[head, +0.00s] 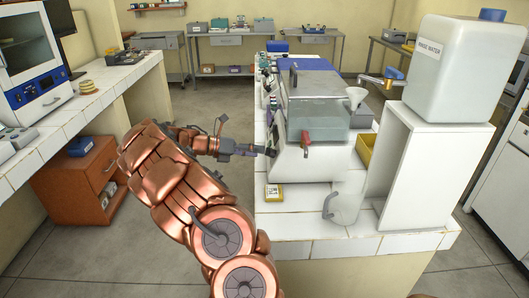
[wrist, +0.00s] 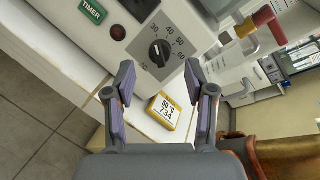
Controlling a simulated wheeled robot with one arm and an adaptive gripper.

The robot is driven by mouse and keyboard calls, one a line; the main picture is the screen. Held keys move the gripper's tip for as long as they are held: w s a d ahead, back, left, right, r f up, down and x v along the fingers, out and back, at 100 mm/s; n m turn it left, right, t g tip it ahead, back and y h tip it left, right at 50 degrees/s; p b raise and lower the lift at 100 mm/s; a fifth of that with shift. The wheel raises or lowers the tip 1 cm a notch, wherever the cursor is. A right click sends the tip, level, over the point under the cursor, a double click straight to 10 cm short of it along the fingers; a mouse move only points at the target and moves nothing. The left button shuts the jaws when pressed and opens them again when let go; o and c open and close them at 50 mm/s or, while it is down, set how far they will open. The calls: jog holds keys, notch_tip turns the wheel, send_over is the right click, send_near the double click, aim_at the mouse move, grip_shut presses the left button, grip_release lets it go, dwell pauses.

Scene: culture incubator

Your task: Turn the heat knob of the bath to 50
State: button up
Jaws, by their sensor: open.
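The bath (head: 300,165) is a pale box with a glass-sided tank, standing on the white tiled counter. Its heat knob (wrist: 159,53) is a round black dial on the panel in the wrist view, with marks from 30 up to 60 around it. I cannot tell for sure which mark its pointer meets. My gripper (wrist: 160,80) is open and empty, its fingers apart on either side of the knob in the picture, short of the panel. In the head view my gripper (head: 262,150) is beside the bath's left face, where the knob is hidden.
A red-handled tap (head: 305,149) juts from the bath. The aisle left of the counter is free.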

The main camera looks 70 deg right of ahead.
aim_at(270, 153)
jog(key=shift+x, duration=1.85)
grip_shut()
